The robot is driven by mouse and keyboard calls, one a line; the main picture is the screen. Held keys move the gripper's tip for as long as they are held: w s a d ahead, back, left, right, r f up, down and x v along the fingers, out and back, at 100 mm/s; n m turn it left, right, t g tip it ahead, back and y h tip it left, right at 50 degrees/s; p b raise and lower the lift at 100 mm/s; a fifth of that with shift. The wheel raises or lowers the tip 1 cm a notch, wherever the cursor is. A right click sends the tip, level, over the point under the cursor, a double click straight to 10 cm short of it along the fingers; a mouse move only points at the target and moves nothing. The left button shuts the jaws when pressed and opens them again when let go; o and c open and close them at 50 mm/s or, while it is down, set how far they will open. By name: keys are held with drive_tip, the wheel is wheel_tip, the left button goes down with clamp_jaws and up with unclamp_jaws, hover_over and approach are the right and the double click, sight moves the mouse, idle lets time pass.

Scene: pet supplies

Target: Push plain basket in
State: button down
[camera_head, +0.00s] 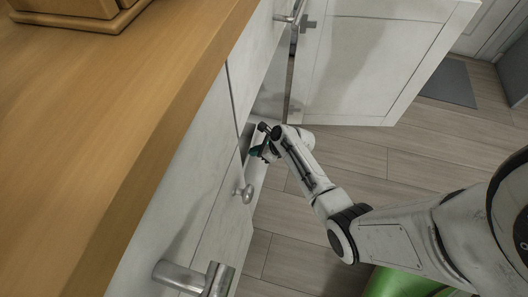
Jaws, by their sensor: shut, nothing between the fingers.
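My gripper (256,153) is at the end of my white arm, low beside the cabinet front and partly hidden by its own wrist. It is shut and empty. It is at the upper edge of a pale drawer-like front (253,177) that stands out a little from the cabinet. This may be the plain basket, but I cannot tell for sure. I cannot tell whether the fingers touch it. The inside of the basket is hidden.
A white cabinet door (371,57) stands wide open beyond my gripper. Metal handles (188,276) and a round knob (245,193) stick out from the cabinet fronts. The wooden countertop (110,130) fills the left. Wood floor (410,150) is clear right of my forearm.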

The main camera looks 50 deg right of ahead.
drive_tip(key=w+a, duration=0.2)
drive_tip(key=w, duration=0.7)
drive_tip(key=shift+a, duration=0.4)
drive_tip(key=s+f+p+v, duration=0.1)
drive_tip(key=f+p+v, duration=0.1)
drive_tip(key=p+v, duration=0.6)
drive_tip(key=v, duration=0.5)
drive_tip(key=shift+s+d+p, duration=0.3)
drive_tip(key=shift+d, duration=0.05)
